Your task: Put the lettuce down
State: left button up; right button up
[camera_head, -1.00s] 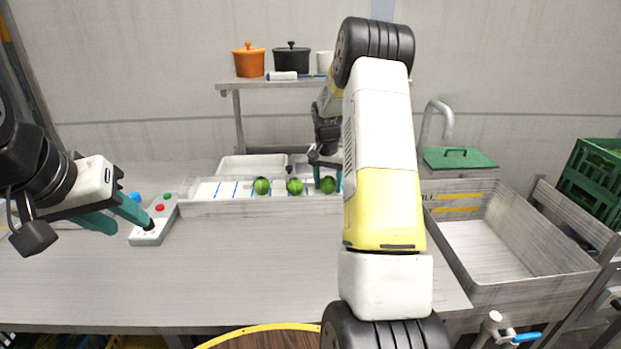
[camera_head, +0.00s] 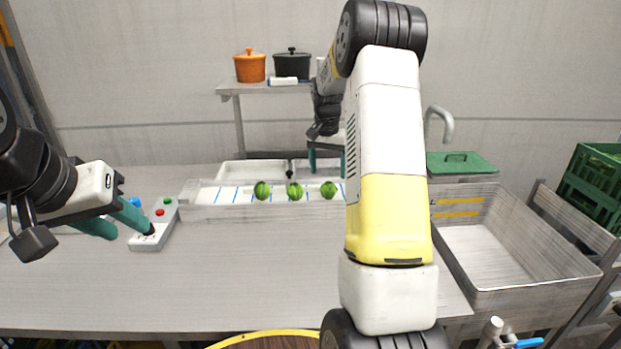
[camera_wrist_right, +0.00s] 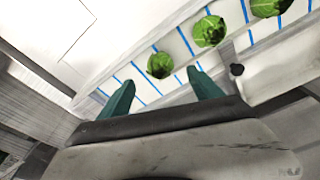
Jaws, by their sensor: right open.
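Three green lettuces stand in a row in a long white tray (camera_head: 225,212) with blue divider lines: a left one (camera_head: 262,190), a middle one (camera_head: 295,191) and a right one (camera_head: 329,189). In the right wrist view the nearest lettuce (camera_wrist_right: 160,65) lies beyond and between the fingertips, apart from them. My right gripper (camera_head: 325,160) is open and empty, raised above and behind the right lettuce; its teal fingers (camera_wrist_right: 160,92) are spread. My left gripper (camera_head: 132,226) is at a grey control box (camera_head: 152,238), its fingers by the joystick; its jaw gap is unclear.
A metal sink basin (camera_head: 490,250) is at the right, with a green-lidded board (camera_head: 460,162) behind it and a green crate (camera_head: 597,180) at far right. An orange pot (camera_head: 249,67) and a black pot (camera_head: 292,64) stand on a shelf. The front counter is clear.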

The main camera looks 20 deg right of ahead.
aim_at(327, 185)
jog(key=r, duration=0.3)
jog(key=shift+s+a+r, duration=0.15)
jog(key=shift+s+r, duration=0.1)
jog(key=shift+r, duration=0.05)
jog(key=s+a+r+n+t+y, duration=0.1)
jog(key=s+a+r+n, duration=0.1)
jog(key=s+a+r, duration=0.4)
jog(key=s+a+r+n+t+y, duration=0.1)
jog(key=s+a+r+n, duration=0.15)
jog(key=s+r, duration=0.45)
jog(key=s+a+n+t, duration=0.1)
jog(key=s+a, duration=0.1)
jog(key=s, duration=0.4)
jog(key=s+a+f+n+t, duration=0.1)
jog(key=s+a, duration=0.2)
jog(key=s, duration=0.4)
jog(key=s+a+f+n+y, duration=0.1)
jog(key=s+a, duration=0.2)
jog(key=s, duration=0.3)
jog(key=shift+s+a+f+t, duration=0.2)
jog(key=shift+s+t, duration=0.05)
jog(key=shift+t, duration=0.15)
